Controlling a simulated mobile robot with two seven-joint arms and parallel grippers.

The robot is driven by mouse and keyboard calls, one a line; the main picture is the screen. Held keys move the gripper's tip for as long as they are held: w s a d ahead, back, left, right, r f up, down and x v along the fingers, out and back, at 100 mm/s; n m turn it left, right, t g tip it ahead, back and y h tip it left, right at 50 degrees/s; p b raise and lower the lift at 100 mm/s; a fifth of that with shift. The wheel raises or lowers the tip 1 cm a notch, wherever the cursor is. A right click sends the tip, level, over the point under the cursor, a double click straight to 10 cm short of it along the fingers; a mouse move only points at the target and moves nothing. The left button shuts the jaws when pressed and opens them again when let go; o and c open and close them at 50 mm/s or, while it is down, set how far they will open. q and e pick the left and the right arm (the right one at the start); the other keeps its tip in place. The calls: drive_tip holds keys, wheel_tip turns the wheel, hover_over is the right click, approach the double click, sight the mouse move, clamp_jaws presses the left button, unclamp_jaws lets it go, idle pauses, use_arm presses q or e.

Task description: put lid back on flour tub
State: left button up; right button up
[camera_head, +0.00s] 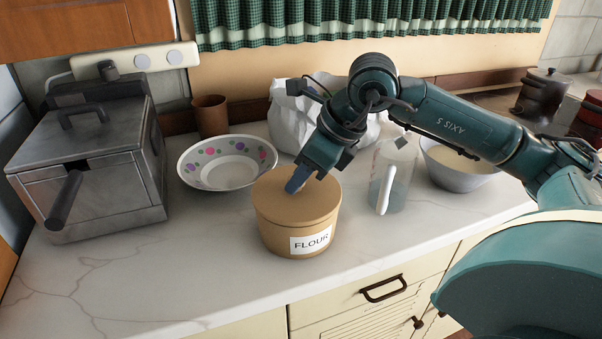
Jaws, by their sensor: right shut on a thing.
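The tan flour tub (287,241) stands upright on the marble counter, with a white FLOUR label on its front. Its round tan lid (280,207) lies over the tub's top and looks level, covering the opening. My right gripper (296,185) comes down from above right and is shut on the lid's top near its middle; the fingers hide the part they hold. Whether the lid is fully seated all round cannot be told from this view. My left gripper is not in view.
A dotted bowl (212,181) stands behind left of the tub, with a brown cup (211,116) behind it. A clear jug (394,178) and a grey bowl (458,172) stand to the right. A metal fryer (105,190) is at left. The front-left counter is clear.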

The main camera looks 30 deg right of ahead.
drive_tip(key=shift+f+b, duration=0.15)
drive_tip(key=shift+b, duration=0.35)
idle(1.0)
idle(0.3)
drive_tip(key=o, duration=1.5)
drive_tip(key=shift+r+p, duration=2.65)
drive_tip(key=shift+r, duration=0.9)
clamp_jaws()
